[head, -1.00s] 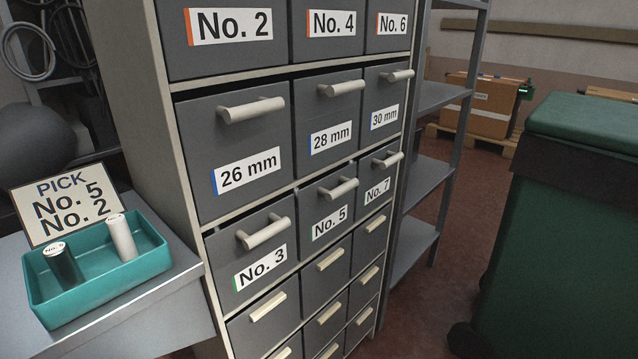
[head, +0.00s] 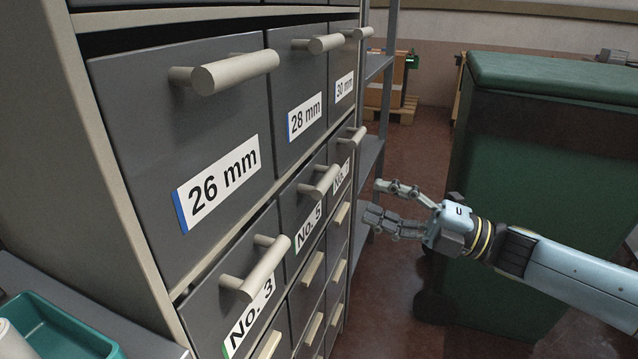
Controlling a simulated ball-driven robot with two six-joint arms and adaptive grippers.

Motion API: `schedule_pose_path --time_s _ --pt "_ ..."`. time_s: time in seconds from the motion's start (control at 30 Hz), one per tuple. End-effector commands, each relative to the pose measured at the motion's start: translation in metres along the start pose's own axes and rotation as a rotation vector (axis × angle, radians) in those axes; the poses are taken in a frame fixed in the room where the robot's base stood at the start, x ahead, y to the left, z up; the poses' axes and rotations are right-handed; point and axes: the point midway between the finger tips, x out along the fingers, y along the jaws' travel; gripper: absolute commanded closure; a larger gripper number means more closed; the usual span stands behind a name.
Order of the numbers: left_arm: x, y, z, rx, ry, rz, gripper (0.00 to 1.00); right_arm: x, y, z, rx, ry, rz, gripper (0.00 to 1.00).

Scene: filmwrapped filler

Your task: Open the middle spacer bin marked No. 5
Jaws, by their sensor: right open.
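The bin marked No. 5 (head: 296,206) is in the middle column of the grey cabinet, below the 28 mm bin. It is shut, and its pale bar handle (head: 325,180) sticks out above its label. My right gripper (head: 376,202) is open and empty, to the right of the No. 5 handle and apart from it. Its fingers point left toward the cabinet front. My left gripper is not in view.
The No. 3 bin (head: 234,302) is left of No. 5, and the No. 7 bin is to its right, both with protruding handles. A green wheeled container (head: 545,215) stands at the right behind my right arm. A teal tray (head: 62,335) is at the lower left.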

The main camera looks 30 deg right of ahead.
Motion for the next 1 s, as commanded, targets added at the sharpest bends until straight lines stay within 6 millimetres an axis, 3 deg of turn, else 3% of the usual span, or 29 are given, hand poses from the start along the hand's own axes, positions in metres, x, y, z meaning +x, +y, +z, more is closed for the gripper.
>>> schedule_pose_path --time_s 0.3,0.5,0.87,1.0 --pt "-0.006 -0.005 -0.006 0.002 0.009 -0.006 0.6 0.064 0.003 0.001 0.0 -0.003 0.007 0.58" --pt "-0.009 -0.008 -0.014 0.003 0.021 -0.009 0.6 0.09 0.002 0.001 0.002 -0.003 0.004 0.58" --pt "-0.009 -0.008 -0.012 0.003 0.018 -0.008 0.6 0.098 0.001 0.001 0.002 -0.003 0.001 0.58" --pt "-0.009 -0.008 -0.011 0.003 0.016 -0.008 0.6 0.098 0.001 0.001 0.002 -0.003 0.001 0.72"
